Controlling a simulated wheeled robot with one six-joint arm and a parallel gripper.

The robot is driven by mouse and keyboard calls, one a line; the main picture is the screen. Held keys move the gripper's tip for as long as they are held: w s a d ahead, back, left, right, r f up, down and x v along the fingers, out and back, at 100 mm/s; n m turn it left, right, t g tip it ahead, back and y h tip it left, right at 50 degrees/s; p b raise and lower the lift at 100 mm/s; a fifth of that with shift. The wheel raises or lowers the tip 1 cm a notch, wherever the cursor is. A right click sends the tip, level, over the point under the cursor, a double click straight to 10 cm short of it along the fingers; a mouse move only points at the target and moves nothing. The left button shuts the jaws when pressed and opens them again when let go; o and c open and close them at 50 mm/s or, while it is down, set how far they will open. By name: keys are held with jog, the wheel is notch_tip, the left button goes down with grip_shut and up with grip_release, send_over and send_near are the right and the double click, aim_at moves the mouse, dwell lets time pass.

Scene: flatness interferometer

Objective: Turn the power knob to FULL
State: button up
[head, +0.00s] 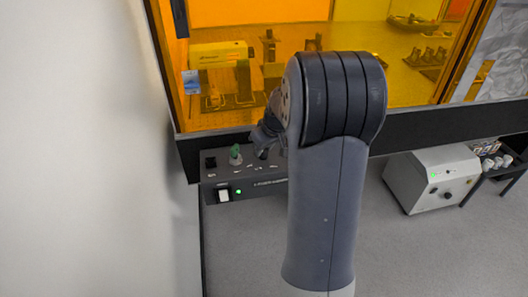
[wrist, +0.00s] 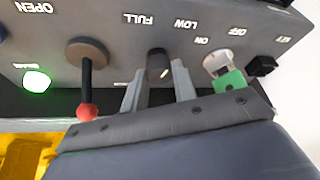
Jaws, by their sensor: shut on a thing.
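The power knob (wrist: 158,66) is a dark round knob on the grey control panel. In the wrist view it sits between the two grey fingers of my gripper (wrist: 158,88), which are shut on it from both sides. A small pale mark shows on the knob's near face, but I cannot tell which setting it points at. The labels FULL (wrist: 137,19) and LOW (wrist: 186,24) appear upside down above the knob. In the head view my gripper (head: 263,143) is at the panel, partly behind my arm, and the knob is not clearly seen.
A key switch with a green tag (wrist: 230,82) is right of the knob, with a black button (wrist: 261,66) beyond. A red-ended lever (wrist: 88,110) and a lit green button (wrist: 36,80) are left. An orange window (head: 215,120) stands above the panel.

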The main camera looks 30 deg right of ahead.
jog(key=n+y+b, duration=0.1)
jog(key=n, duration=0.1)
jog(key=n+y+b, duration=0.1)
jog(key=n, duration=0.2)
jog(key=shift+w+d+f+n+g+b, duration=0.1)
jog(key=shift+d+n+g+b, duration=0.1)
jog(key=shift+n+g+b, duration=0.15)
jog(key=n, duration=0.2)
jog(key=n+g+y, duration=0.1)
jog(key=n, duration=0.1)
jog(key=shift+n+g, duration=0.25)
jog(key=shift+n, duration=0.4)
jog(key=o, duration=1)
jog(key=shift+r, duration=0.2)
jog(key=v, duration=1)
jog(key=shift+d+r, duration=0.25)
jog(key=shift+d, duration=0.05)
jog(key=shift+w, duration=0.15)
